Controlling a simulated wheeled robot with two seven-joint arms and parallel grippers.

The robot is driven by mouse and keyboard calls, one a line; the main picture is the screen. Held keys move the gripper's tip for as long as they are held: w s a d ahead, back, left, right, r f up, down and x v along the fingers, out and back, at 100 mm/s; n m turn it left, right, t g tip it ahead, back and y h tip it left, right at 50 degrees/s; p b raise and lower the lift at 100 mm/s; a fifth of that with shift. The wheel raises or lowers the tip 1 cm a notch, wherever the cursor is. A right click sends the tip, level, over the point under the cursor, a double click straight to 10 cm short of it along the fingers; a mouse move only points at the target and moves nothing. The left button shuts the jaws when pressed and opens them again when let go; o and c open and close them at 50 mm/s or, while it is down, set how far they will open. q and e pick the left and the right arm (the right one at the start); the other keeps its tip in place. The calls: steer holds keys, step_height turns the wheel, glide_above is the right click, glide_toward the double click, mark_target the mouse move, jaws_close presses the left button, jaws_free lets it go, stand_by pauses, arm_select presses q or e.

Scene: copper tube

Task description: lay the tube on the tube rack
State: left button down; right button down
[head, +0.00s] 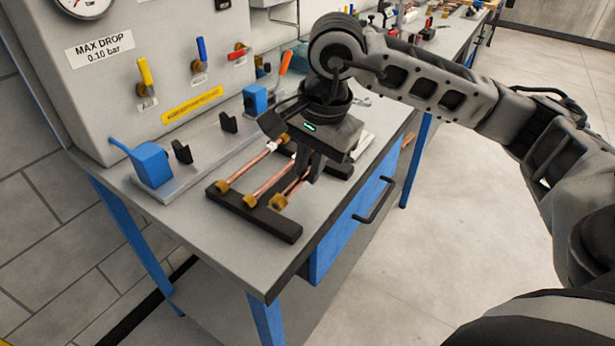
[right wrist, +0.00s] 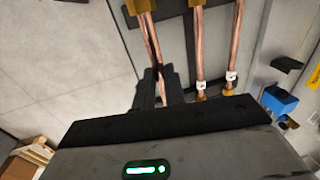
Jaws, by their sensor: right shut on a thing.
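The tube rack is a pair of black bars on the bench, the near one (head: 262,222) and the far one (head: 338,170). Two copper tubes with brass end nuts, one at the left (head: 250,167) and one in the middle (head: 270,187), lie across it. My right gripper (head: 301,176) is shut on a third copper tube (head: 291,190), right of these two. Its brass nut is at the near bar; I cannot tell whether it touches. In the right wrist view this tube (right wrist: 151,35) runs between the fingers (right wrist: 155,88). The gripper hides its far end. My left gripper is out of view.
Left of the rack, a grey base plate (head: 175,186) carries blue clamps (head: 152,165) and black supports (head: 229,122). Behind it stands a grey panel (head: 105,95) with coloured valve levers. The bench (head: 270,262) is bare in front of the rack.

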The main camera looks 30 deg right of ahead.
steer(key=shift+w+d+f, duration=0.2)
steer(key=shift+w+f, duration=0.25)
steer(key=shift+f, duration=0.1)
steer(key=f, duration=0.2)
steer(key=f+p, duration=0.1)
steer(key=shift+w+d, duration=0.2)
steer(key=shift+w, duration=0.1)
steer(key=shift+f, duration=0.4)
steer(key=shift+f, duration=0.2)
steer(key=c, duration=1.5)
jaws_free()
steer(key=shift+r, duration=0.1)
steer(key=shift+o, duration=0.2)
steer(key=shift+r, duration=0.1)
